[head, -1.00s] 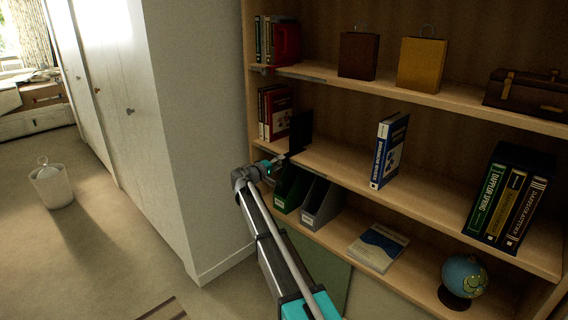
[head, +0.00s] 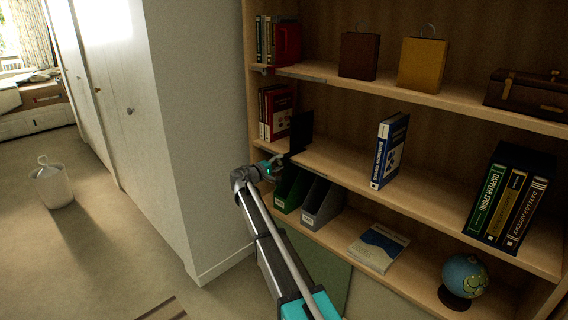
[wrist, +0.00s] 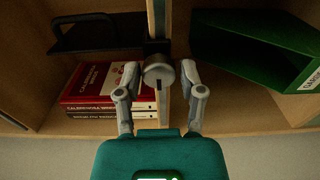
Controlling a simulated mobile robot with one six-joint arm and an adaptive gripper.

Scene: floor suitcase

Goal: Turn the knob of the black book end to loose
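The black book end (head: 301,131) stands on the middle shelf, beside red-spined books. In the wrist view its dark plate (wrist: 97,34) shows at the upper left. A round grey knob (wrist: 158,72) with a dark mark on its face sits at the shelf's front edge, near the book end. My gripper (wrist: 160,72) is around the knob, one fingertip on each side. The fingers are spread, and narrow gaps seem to show beside the knob. In the head view my gripper (head: 279,166) is small at the shelf edge, and the knob cannot be made out there.
Red books (wrist: 105,85) lie close to the left finger in the wrist view. A green file holder (wrist: 255,50) is at the right; it also shows below the shelf in the head view (head: 290,190), with a grey one (head: 321,204) beside it. A blue book (head: 388,151) stands farther right.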

